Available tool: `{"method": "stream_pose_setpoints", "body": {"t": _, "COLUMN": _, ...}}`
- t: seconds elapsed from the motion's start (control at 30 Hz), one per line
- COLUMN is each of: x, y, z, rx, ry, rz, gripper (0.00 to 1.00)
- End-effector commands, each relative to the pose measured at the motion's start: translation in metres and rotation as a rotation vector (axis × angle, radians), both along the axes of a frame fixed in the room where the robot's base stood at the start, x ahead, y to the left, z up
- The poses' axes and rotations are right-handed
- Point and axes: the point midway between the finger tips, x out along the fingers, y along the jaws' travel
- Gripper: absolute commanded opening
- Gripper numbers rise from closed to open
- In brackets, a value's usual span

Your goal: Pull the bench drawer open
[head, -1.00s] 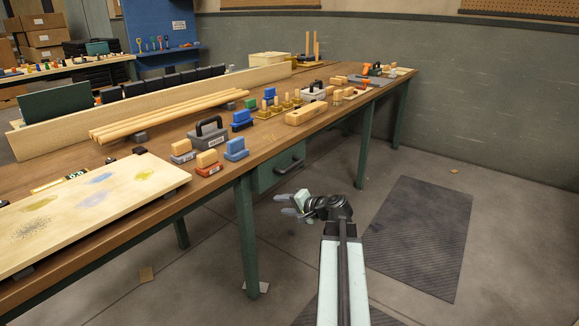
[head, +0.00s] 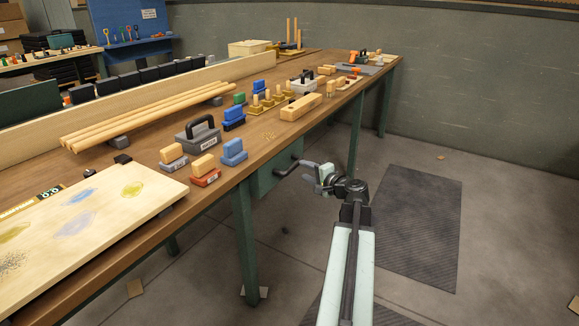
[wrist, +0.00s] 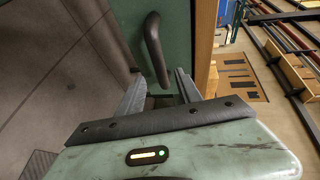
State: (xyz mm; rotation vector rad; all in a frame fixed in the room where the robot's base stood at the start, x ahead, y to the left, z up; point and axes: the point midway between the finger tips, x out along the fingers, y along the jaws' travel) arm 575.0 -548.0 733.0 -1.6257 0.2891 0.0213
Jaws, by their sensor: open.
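The green bench drawer (head: 262,180) hangs under the wooden bench top and looks shut. Its dark bar handle (head: 287,170) sticks out from the front. In the wrist view the handle (wrist: 154,48) stands on the drawer front (wrist: 177,35), just beyond the fingertips. My gripper (head: 306,170) is open, with its fingers pointing at the handle from the right in the head view. In the wrist view the two fingers of my gripper (wrist: 158,85) spread to either side of the handle's near end. I cannot tell whether they touch it.
The bench top (head: 262,143) overhangs the drawer and carries blocks, a handled grey box (head: 198,135) and rods. A green bench leg (head: 245,240) stands left of the drawer. The floor with a dark mat (head: 415,225) is free to the right.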

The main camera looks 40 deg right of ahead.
Motion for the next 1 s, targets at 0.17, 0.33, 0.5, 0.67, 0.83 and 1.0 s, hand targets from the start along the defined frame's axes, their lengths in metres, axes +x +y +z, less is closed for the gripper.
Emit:
{"method": "stream_pose_setpoints", "body": {"t": 0.17, "x": 0.034, "y": -0.001, "z": -0.008, "rx": -0.001, "ry": 0.001, "rz": 0.011, "gripper": 0.41}}
{"method": "stream_pose_setpoints", "body": {"t": 0.33, "x": 0.066, "y": -0.004, "z": -0.013, "rx": 0.001, "ry": 0.0, "rz": 0.014, "gripper": 0.41}}
{"method": "stream_pose_setpoints", "body": {"t": 0.5, "x": 0.076, "y": -0.004, "z": -0.014, "rx": 0.0, "ry": 0.0, "rz": 0.013, "gripper": 0.41}}
{"method": "stream_pose_setpoints", "body": {"t": 0.67, "x": 0.076, "y": -0.003, "z": -0.013, "rx": 0.0, "ry": 0.0, "rz": 0.014, "gripper": 0.39}}
{"method": "stream_pose_setpoints", "body": {"t": 0.83, "x": 0.076, "y": -0.002, "z": -0.013, "rx": 0.0, "ry": 0.0, "rz": 0.015, "gripper": 0.0}}
{"method": "stream_pose_setpoints", "body": {"t": 1.0, "x": 0.076, "y": -0.002, "z": -0.013, "rx": 0.0, "ry": 0.0, "rz": 0.015, "gripper": 0.0}}
